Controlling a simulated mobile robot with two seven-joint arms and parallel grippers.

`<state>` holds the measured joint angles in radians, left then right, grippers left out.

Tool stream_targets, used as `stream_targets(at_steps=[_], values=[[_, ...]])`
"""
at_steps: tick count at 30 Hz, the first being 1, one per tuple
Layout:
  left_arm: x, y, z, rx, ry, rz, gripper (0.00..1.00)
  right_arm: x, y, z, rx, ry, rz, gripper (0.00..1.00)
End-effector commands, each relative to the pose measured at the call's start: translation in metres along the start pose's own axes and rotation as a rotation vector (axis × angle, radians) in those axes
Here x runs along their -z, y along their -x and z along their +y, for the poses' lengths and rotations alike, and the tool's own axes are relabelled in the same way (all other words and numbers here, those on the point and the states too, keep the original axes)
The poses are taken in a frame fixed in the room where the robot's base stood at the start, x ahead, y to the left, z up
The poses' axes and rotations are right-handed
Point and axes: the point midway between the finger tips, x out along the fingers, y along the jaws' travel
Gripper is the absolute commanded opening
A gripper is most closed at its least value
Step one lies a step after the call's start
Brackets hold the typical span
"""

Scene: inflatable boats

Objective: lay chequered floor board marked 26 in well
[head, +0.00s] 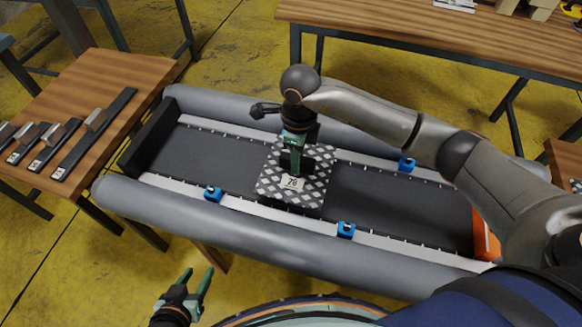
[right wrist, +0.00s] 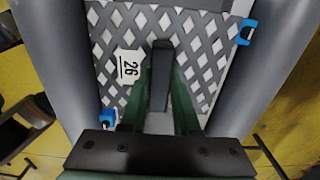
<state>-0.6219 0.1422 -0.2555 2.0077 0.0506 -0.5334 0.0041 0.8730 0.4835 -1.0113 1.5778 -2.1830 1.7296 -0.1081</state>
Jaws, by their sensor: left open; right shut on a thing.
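The chequered floor board (head: 312,183) is grey and white, with a white label reading 26. It is over the middle of the boat's dark well (head: 225,152), crosswise between the rails; I cannot tell whether it touches the floor. My right gripper (head: 293,158) is shut on a dark upright grip on the board. In the right wrist view the board (right wrist: 105,35) reaches across between the grey tubes, and the dark grip (right wrist: 160,70) stands between the green fingers (right wrist: 162,95). My left gripper (head: 194,282) is open and empty, outside the boat at the near side.
Blue clips (head: 213,193) (head: 346,230) (head: 407,164) sit along the rails. Grey tubes (head: 130,200) flank the well, a black transom (head: 150,137) closes its left end, and an orange piece (head: 485,241) lies right. Wooden tables (head: 105,75) (head: 420,22) stand left and behind.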

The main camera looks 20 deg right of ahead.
Motion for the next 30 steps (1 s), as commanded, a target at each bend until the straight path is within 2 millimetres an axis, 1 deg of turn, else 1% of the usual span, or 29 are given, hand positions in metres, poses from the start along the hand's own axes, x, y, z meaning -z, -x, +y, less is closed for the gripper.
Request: stream_targets(at_steps=[1,3,11,15,17,24,27,28,30], values=[[-0.002,-0.001,0.0,0.0,0.0,-0.002,0.5,-0.006,-0.007,-0.001,-0.001,0.0,-0.001,0.0],[-0.004,-0.001,0.0,-0.001,0.0,-0.005,0.5,-0.011,-0.013,-0.003,-0.001,0.0,-0.001,0.0],[-0.009,-0.001,0.001,-0.002,0.002,-0.012,0.5,-0.021,-0.026,-0.007,0.0,0.0,-0.001,0.0],[-0.01,-0.001,0.001,-0.002,0.002,-0.012,0.5,-0.019,-0.048,-0.006,-0.003,0.0,0.0,0.0],[-0.01,-0.001,0.001,-0.001,0.002,-0.011,0.5,-0.019,-0.054,-0.006,-0.001,0.001,0.0,0.0],[-0.009,-0.001,0.0,0.0,0.002,-0.009,0.5,-0.02,-0.054,-0.007,0.002,0.001,-0.002,0.0],[-0.01,-0.003,-0.001,0.001,0.002,-0.008,0.5,-0.019,-0.058,-0.007,0.002,0.001,-0.002,0.0],[-0.01,-0.003,-0.001,0.001,0.001,-0.007,0.5,-0.019,-0.058,-0.007,0.001,0.001,-0.001,0.31],[-0.009,-0.002,-0.001,0.002,0.001,-0.007,0.5,-0.019,-0.057,-0.007,0.001,0.001,-0.001,0.38]])
